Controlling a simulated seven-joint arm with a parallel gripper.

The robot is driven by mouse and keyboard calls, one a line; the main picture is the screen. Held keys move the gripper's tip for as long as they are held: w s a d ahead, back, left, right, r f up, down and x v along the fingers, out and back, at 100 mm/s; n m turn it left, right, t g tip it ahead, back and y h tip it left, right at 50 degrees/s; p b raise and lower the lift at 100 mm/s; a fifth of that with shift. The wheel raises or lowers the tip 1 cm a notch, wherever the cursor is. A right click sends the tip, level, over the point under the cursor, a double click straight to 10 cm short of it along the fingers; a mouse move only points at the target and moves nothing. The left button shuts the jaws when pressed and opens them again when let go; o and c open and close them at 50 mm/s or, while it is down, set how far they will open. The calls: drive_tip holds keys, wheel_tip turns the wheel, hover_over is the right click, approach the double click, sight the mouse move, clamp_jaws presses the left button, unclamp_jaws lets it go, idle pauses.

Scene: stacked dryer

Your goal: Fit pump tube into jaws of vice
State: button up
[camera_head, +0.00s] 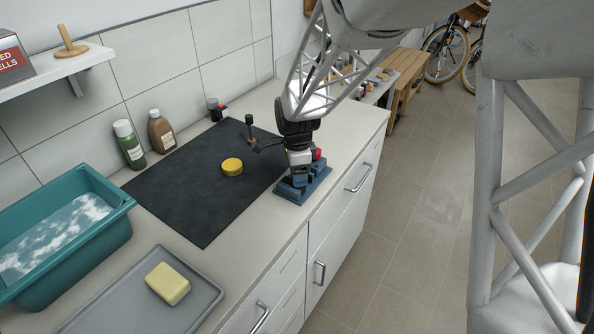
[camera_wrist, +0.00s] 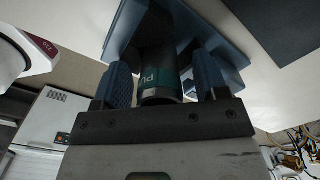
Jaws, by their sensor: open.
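The blue vice (camera_head: 303,188) sits at the front edge of the counter in the head view, below the end of my arm. It also shows in the wrist view (camera_wrist: 232,58). The pump tube (camera_wrist: 161,72) is a dark cylinder with a teal band and light lettering; its far end meets the vice, but I cannot tell how deep it sits in the jaws. My gripper (camera_wrist: 164,90) is open, with one blue textured finger on each side of the tube. In the head view my gripper (camera_head: 300,158) is just above the vice, and the tube cannot be made out.
A black mat (camera_head: 200,210) holds a yellow round piece (camera_head: 232,167) and a dark-topped tool (camera_head: 250,130). Bottles (camera_head: 161,132), a teal basin (camera_head: 105,255) and a grey tray (camera_head: 205,300) with a yellow sponge (camera_head: 168,284) stand leftward. Open floor lies right of the counter.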

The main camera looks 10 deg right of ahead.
drive_tip(key=shift+r, duration=0.1)
wheel_tip(320, 180, up, 8)
drive_tip(key=shift+f, duration=0.2)
idle(0.3)
idle(0.6)
drive_tip(key=s+d+r+n+t, duration=0.1)
drive_tip(key=s+r+n, duration=0.2)
drive_tip(key=s+n, duration=0.3)
drive_tip(key=s+d+r+n, duration=0.2)
drive_tip(key=s+n, duration=0.4)
drive_tip(key=s, duration=0.7)
drive_tip(key=s+d+r+n+t, duration=0.1)
drive_tip(key=s+r+n, duration=0.3)
drive_tip(key=s, duration=0.6)
drive_tip(key=shift+s+d+r+n+t, duration=0.2)
drive_tip(key=shift+d+n+t, duration=0.15)
drive_tip(key=shift+n, duration=0.55)
drive_tip(key=shift+w, duration=0.2)
